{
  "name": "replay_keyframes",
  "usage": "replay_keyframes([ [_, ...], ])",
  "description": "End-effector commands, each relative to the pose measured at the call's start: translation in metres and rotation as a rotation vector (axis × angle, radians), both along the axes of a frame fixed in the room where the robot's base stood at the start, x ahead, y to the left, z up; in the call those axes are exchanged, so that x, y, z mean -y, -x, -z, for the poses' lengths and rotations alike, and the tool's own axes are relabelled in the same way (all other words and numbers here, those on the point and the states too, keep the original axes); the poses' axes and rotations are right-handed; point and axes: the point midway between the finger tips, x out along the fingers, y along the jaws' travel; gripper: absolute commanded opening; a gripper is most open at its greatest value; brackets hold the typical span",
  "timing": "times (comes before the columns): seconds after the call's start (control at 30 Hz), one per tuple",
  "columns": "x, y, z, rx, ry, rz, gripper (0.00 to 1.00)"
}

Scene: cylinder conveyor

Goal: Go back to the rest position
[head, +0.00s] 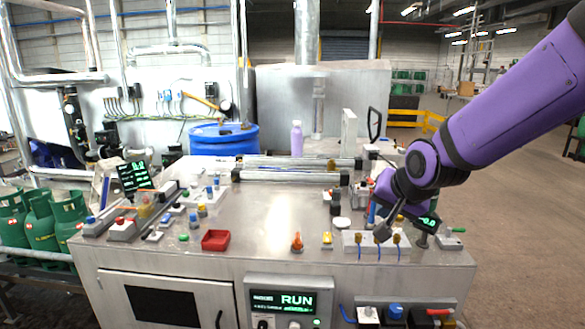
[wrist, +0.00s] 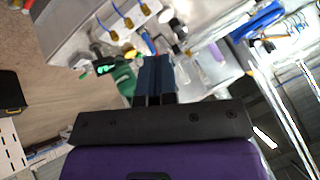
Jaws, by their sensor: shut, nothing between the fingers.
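My gripper (head: 384,234) is at the end of the purple arm, over the right end of the steel table (head: 270,215) in the head view. In the wrist view my gripper (wrist: 155,62) points away from the camera with its blue fingers together and nothing between them. The white block with brass fittings and blue wires (head: 350,240) lies just below and beside it in the head view; whether they touch I cannot tell.
A small display (head: 428,222) stands close to the right of my gripper. A red tray (head: 216,240), an orange item (head: 297,241) and a yellow item (head: 327,239) sit along the front of the table. A lavender bottle (head: 296,138) stands behind the rollers. The floor at right (head: 520,220) is clear.

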Motion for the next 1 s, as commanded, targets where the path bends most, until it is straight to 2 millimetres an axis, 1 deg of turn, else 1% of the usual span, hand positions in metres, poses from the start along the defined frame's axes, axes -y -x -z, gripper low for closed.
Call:
replay_keyframes([
  [0.03, 0.011, 0.012, -0.014, 0.001, 0.025, -0.011, 0.00],
  [0.1, 0.024, 0.030, -0.027, -0.011, 0.063, -0.033, 0.00],
  [0.17, 0.035, 0.045, -0.037, -0.021, 0.096, -0.053, 0.00],
  [0.3, 0.059, 0.085, -0.058, -0.049, 0.168, -0.100, 0.00],
  [0.37, 0.068, 0.103, -0.066, -0.061, 0.197, -0.120, 0.00],
  [0.5, 0.087, 0.147, -0.080, -0.094, 0.261, -0.170, 0.00],
  [0.6, 0.098, 0.178, -0.087, -0.118, 0.301, -0.206, 0.00],
  [0.7, 0.106, 0.205, -0.090, -0.140, 0.333, -0.239, 0.00],
  [0.83, 0.112, 0.230, -0.092, -0.162, 0.361, -0.271, 0.00],
  [0.9, 0.114, 0.237, -0.092, -0.169, 0.369, -0.283, 0.00],
  [1.0, 0.115, 0.242, -0.092, -0.175, 0.374, -0.289, 0.00],
])
